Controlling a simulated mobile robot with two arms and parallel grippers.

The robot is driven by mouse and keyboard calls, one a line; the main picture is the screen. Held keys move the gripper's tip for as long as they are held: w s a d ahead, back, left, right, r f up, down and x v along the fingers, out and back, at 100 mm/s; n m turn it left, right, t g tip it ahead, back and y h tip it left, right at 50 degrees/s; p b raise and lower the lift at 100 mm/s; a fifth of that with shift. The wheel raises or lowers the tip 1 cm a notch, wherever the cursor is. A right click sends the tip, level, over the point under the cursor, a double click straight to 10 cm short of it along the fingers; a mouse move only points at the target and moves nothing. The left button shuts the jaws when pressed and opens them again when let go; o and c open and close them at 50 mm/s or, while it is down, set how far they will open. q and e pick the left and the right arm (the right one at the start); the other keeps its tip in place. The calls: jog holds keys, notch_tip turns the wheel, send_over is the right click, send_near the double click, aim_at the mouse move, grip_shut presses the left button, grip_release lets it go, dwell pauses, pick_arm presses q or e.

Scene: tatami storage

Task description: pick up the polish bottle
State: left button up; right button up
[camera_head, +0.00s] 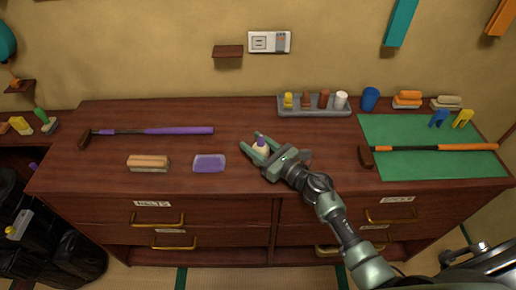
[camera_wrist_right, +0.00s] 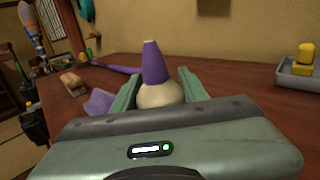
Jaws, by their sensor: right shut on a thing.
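The polish bottle (camera_head: 260,148) has a cream body and a purple cone-shaped cap. It stands upright on the dark wooden cabinet top, near the middle. In the right wrist view the bottle (camera_wrist_right: 158,92) sits between the two green fingers, which flank its body. My right gripper (camera_head: 254,147) is shut on the bottle, with the purple cap showing above the fingers. The lower part of the bottle is hidden by the gripper. My left gripper is not in view.
A green mat (camera_head: 420,166) with an orange-handled mallet (camera_head: 440,148) lies right.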

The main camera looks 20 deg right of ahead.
jog(key=shift+r, duration=0.15)
jog(key=shift+r+p, duration=0.5)
jog(key=shift+r, duration=0.85)
notch_tip(320, 180, up, 17)
jog(key=p, duration=1.1)
jog(key=shift+o, duration=0.6)
